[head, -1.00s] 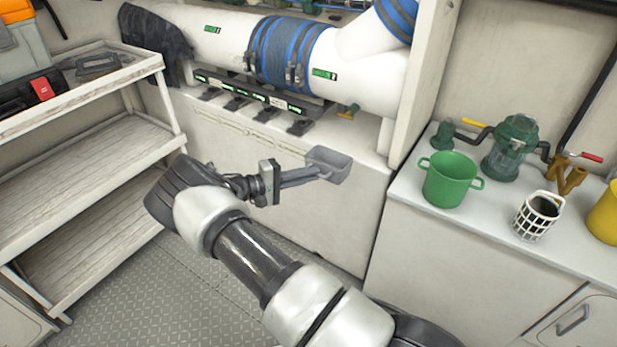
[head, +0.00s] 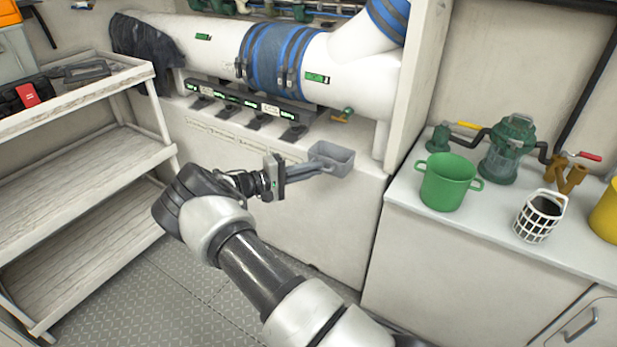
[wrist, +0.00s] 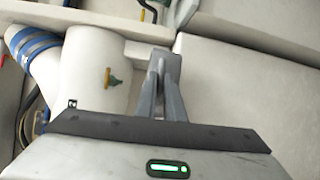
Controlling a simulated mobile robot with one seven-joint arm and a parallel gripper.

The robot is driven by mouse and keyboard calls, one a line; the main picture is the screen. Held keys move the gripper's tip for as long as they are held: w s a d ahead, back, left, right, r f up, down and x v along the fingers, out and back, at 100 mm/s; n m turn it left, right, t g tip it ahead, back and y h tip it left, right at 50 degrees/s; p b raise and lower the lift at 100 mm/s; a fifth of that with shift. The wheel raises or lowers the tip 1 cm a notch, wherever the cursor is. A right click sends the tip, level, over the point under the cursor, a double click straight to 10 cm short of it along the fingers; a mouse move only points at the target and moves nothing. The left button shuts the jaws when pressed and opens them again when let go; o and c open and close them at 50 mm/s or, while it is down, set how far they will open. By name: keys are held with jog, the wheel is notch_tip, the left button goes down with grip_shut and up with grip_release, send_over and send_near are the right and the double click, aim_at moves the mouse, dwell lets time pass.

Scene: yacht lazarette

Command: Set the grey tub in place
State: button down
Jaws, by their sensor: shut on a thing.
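The grey tub (head: 344,161) is a small open-topped box, held upright in the head view at the front edge of the white ledge under the big pipe. My gripper (head: 318,165) is shut on the tub's near left side. The tub's inside looks empty. I cannot tell whether its underside touches the ledge. In the wrist view the long grey fingers of my gripper (wrist: 158,85) come together in front of the pipe. There the tub is hard to tell apart from the fingers.
The white ledge (head: 365,150) carries a dark bar with green marks (head: 245,101) and several black feet. A white upright panel (head: 412,85) stands right of it. The right counter holds a green pot (head: 447,183), white basket (head: 537,218) and green strainer (head: 508,150). Shelves (head: 90,165) stand left.

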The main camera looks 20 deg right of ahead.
aim_at(338, 153)
jog(key=shift+w+d+b, duration=0.65)
jog(key=shift+w+d, duration=0.15)
jog(key=shift+d, duration=0.2)
jog(key=shift+w+d, duration=0.8)
jog(key=shift+d, duration=0.2)
jog(key=shift+w+d, duration=0.75)
jog(key=shift+d, duration=0.25)
jog(key=shift+w+d, duration=0.8)
jog(key=shift+d, duration=0.2)
jog(key=shift+d, duration=0.1)
jog(key=shift+f, duration=0.45)
jog(key=c, duration=1.8)
grip_release()
jog(key=s+a+r+p, duration=0.1)
jog(key=s+a, duration=0.1)
jog(key=a, duration=1.5)
jog(key=shift+r+p, duration=0.25)
jog(key=shift+p, duration=0.1)
jog(key=shift+a, duration=0.1)
